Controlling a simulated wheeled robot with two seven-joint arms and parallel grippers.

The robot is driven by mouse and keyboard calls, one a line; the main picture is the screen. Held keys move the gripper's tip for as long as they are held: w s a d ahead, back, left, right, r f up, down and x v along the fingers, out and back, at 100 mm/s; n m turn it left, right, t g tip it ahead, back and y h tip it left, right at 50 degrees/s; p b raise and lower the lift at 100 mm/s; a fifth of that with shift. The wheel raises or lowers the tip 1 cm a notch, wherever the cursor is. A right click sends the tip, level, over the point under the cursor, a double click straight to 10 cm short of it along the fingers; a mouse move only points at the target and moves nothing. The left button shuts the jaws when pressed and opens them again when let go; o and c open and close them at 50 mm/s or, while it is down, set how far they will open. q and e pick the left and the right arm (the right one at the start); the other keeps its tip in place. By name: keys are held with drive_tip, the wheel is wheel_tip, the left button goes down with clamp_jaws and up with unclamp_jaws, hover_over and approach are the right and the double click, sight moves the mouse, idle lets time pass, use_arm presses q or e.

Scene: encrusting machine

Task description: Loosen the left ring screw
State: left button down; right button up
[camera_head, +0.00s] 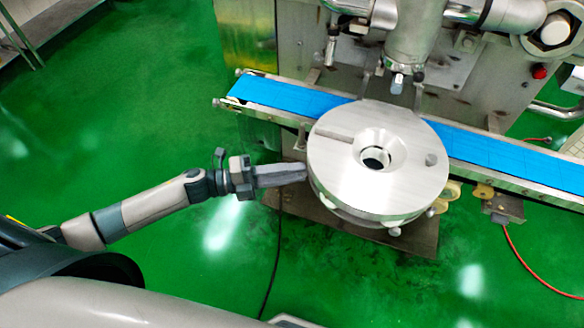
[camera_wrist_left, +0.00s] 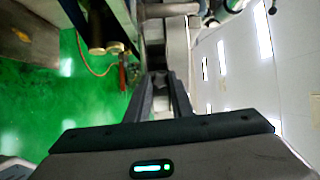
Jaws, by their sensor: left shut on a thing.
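The round metal disc (camera_head: 340,178) of the machine has a central funnel hole and small knobs under its rim. My left gripper (camera_head: 303,172) reaches in from the left, its fingers level and pointing right, with the tips at the disc's left edge. In the left wrist view the fingers (camera_wrist_left: 160,78) are nearly together on a small grey piece, seemingly the left ring screw (camera_wrist_left: 161,84). In the head view the fingers and disc rim hide this screw. A similar knob (camera_head: 394,231) shows at the disc's front. My right gripper is not in view.
A blue conveyor belt (camera_head: 290,97) runs behind the disc. A metal nozzle (camera_head: 398,80) hangs above and behind it. A red cable (camera_head: 515,255) lies at the right. The green floor (camera_head: 150,100) is clear around my left arm.

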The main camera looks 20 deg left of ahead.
use_arm(q)
drive_tip(key=shift+f+n+p, duration=0.1)
drive_tip(key=shift+n+p, duration=2.3)
drive_tip(key=shift+n, duration=4.5)
drive_tip(key=c, duration=1.5)
unclamp_jaws()
drive_tip(key=shift+c, duration=0.2)
